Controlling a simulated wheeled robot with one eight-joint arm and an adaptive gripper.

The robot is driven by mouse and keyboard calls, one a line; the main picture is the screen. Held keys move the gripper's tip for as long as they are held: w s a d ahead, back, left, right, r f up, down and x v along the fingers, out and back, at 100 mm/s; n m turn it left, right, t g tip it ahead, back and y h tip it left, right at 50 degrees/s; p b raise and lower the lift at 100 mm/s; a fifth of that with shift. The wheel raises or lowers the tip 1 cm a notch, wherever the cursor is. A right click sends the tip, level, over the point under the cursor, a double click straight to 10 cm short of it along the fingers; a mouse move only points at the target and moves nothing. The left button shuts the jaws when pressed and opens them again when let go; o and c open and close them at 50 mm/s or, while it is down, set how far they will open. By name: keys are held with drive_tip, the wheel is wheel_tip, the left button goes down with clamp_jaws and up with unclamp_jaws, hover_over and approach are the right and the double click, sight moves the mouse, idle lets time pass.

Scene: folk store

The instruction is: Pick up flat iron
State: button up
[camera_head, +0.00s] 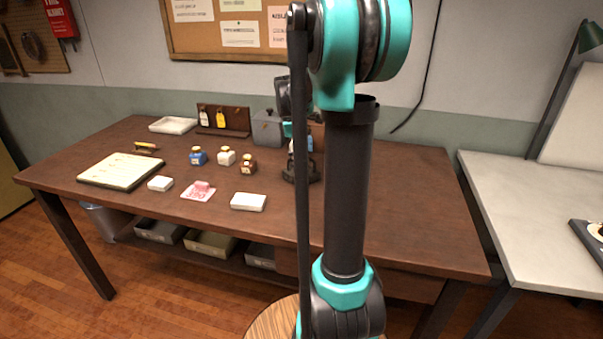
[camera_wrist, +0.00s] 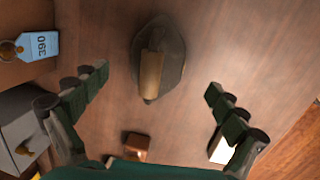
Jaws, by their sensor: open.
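The flat iron (camera_wrist: 174,62) lies on the brown wooden table in the upper middle of the wrist view. It has a dark pointed body and a light wooden handle along its length. My gripper (camera_wrist: 157,82) is open and empty, its dark green fingers spread wide to either side. The iron lies across the space between and ahead of the fingertips, with no finger seen touching it. In the head view my arm hides most of my gripper and the iron; a dark shape (camera_head: 290,178) beside the arm is probably the iron's edge.
In the wrist view, a blue tag (camera_wrist: 40,46) and the grey box (camera_wrist: 18,130) are left. The table's right side is clear.

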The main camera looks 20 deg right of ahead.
sight(302, 172)
drive_tip(key=shift+w+d+f, duration=0.1)
drive_tip(key=shift+d+f, duration=0.1)
drive_tip(key=shift+f, duration=0.7)
drive_tip(key=shift+w+d+f, duration=0.1)
drive_tip(key=shift+d+f, duration=0.05)
drive_tip(key=shift+f, duration=0.7)
drive_tip(key=shift+w+d+f, duration=0.1)
drive_tip(key=shift+d+f, duration=0.1)
drive_tip(key=shift+f, duration=0.7)
drive_tip(key=c, duration=1.9)
drive_tip(key=shift+c, duration=0.4)
drive_tip(key=shift+r, duration=0.15)
